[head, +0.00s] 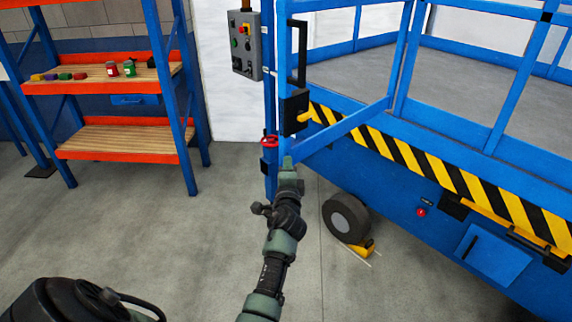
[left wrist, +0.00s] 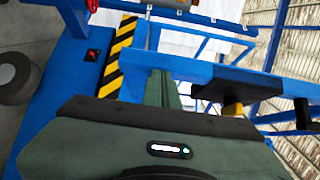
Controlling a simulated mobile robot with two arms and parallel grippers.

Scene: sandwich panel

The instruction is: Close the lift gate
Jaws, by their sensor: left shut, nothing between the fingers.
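The blue lift gate (head: 345,132) stands at an angle to the striped platform edge, swung outward. A black upright handle (head: 299,52) and a black latch box (head: 294,105) with a yellow lever (head: 304,117) sit on its left end. My left gripper (head: 287,161) is shut and empty, at the lower left corner of the gate. In the left wrist view its fingers (left wrist: 163,88) are close to a blue rail (left wrist: 215,72), with the black and yellow latch (left wrist: 232,107) to their right. I cannot tell whether they touch the rail. My right gripper is not in view.
The blue lift platform (head: 480,235) with a black-and-yellow striped edge fills the right side. A wheel (head: 345,218) with a yellow chock (head: 363,248) is below. A grey control box (head: 246,45) hangs behind. An orange-and-blue shelf (head: 125,140) stands left; the floor between is clear.

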